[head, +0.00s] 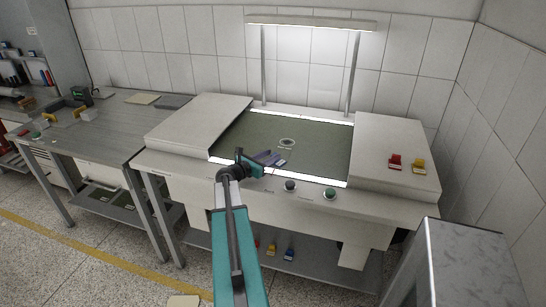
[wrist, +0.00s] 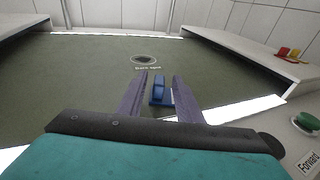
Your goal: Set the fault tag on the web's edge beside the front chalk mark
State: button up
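The fault tag, a small blue clip (wrist: 161,92), sits between the two purple fingers of my gripper (wrist: 160,80) in the wrist view. In the head view my gripper (head: 274,159) is over the front part of the dark green web (head: 325,145). The chalk mark, a pale ring with small lettering (head: 287,142), lies on the web just beyond the fingertips; it also shows in the wrist view (wrist: 145,58). Whether the tag touches the web I cannot tell.
Red (head: 395,161) and yellow (head: 418,166) tags lie on the right panel. A black knob (head: 291,186) and a green button (head: 329,193) are on the front edge. A lamp (head: 312,23) stands behind. A workbench (head: 85,125) is at left, a metal cabinet (head: 465,265) at right.

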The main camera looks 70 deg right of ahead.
jog(key=b+v, duration=0.2)
jog(key=v, duration=0.7)
dwell(0.7)
